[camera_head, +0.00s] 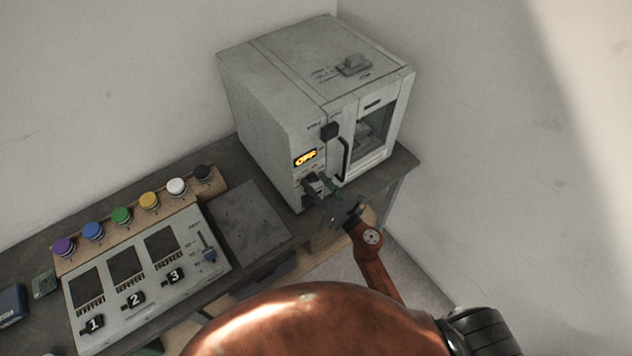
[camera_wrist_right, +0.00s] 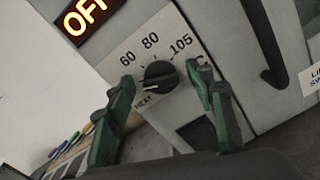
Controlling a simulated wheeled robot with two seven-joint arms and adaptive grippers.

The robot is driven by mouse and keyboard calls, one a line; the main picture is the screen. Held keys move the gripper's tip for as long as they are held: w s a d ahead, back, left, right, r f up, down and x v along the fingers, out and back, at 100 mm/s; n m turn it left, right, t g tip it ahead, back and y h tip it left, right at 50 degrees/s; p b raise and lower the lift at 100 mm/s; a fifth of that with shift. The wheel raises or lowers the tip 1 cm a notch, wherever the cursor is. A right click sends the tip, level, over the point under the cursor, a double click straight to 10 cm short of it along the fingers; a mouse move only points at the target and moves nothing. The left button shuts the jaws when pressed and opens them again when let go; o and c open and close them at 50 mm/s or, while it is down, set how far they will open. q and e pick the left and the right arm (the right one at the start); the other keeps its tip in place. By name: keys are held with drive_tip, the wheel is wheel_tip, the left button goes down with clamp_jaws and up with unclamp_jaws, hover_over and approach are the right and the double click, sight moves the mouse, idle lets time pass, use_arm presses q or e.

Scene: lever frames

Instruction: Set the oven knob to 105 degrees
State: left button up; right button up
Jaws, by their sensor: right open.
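The oven (camera_head: 268,112) is a grey box at the back of the bench, and its orange display (camera_head: 305,158) reads OFF. In the right wrist view the display (camera_wrist_right: 88,14) sits above a round black knob (camera_wrist_right: 160,74). The labels 60, 80 and 105 run around the knob's upper side, with HEAT below. A pale mark shows on the knob's lower left part, away from the numbers. My right gripper (camera_head: 322,186) is at the oven front, its green fingers (camera_wrist_right: 162,80) open, one on each side of the knob. Contact cannot be told. The knob is hidden in the head view.
A black door handle (camera_head: 345,158) stands out right of the knob. A panel with numbered switches (camera_head: 148,275) and a row of coloured buttons (camera_head: 150,201) lies on the bench at left. A flat grey plate (camera_head: 248,225) lies between panel and oven.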

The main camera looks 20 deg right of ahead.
use_arm(q)
drive_tip(key=shift+w, duration=0.3)
use_arm(e)
drive_tip(key=shift+c, duration=0.7)
drive_tip(key=c, duration=1)
